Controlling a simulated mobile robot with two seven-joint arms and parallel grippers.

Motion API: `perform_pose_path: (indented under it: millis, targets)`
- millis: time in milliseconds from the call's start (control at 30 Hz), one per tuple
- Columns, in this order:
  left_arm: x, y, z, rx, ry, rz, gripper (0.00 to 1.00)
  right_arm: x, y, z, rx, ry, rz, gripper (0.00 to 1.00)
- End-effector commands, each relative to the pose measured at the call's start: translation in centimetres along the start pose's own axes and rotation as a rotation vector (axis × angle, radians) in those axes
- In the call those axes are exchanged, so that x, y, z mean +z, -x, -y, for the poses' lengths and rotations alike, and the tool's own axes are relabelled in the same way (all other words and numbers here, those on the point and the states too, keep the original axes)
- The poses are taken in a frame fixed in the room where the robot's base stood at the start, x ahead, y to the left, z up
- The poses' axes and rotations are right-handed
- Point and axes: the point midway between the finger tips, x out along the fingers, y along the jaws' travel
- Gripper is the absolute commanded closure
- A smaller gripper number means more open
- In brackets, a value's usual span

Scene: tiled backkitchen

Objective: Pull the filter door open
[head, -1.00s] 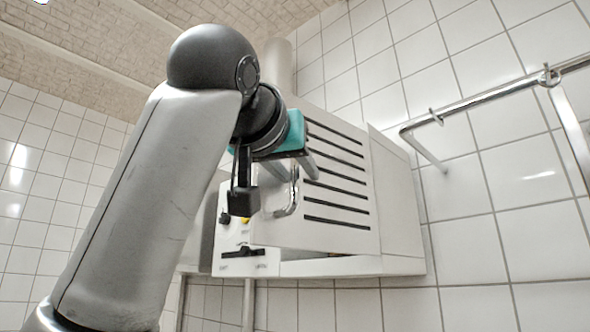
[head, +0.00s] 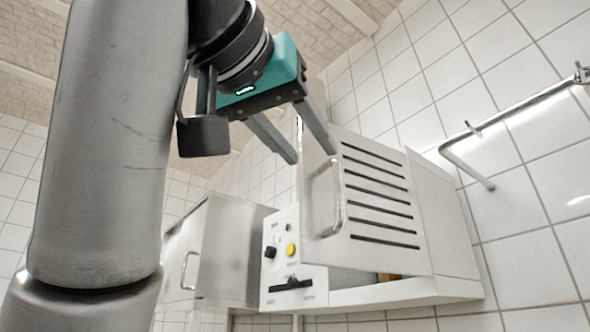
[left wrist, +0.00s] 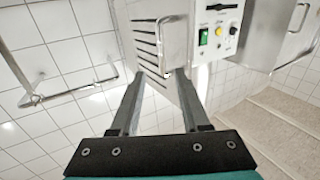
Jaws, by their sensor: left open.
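The filter door (head: 385,190) is the pale panel with several dark slots on the front of the white wall unit. It stands ajar, with a dark gap along its lower edge. Its metal bar handle (head: 342,200) is on the left side of the panel. The door also shows at the top of the left wrist view (left wrist: 146,32). My left gripper (head: 308,152) is open and empty, with its fingers near the door's upper left edge, above the handle. In the left wrist view the fingertips (left wrist: 160,78) point toward the door's edge. My right gripper is not in view.
A control panel (head: 283,262) with a yellow button and dark knobs sits left of the door. A metal cabinet (head: 225,250) with its own handle stands further left. A metal rail (head: 520,108) is fixed to the tiled wall at right. My left arm covers the left side.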

Motion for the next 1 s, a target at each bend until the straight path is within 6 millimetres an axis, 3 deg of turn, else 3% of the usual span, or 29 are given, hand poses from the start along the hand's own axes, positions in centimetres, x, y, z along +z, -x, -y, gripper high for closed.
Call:
perform_pose_path:
  millis: [300,867,1000]
  targets:
    - [0.0,2.2,0.0,-0.001,0.001,0.001,0.54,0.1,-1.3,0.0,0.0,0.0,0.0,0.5]
    - [0.0,2.2,0.0,0.0,0.001,0.001,0.54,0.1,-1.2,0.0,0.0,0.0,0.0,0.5]
    - [0.8,1.1,0.8,-0.003,0.012,0.016,0.54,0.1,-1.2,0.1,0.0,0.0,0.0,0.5]
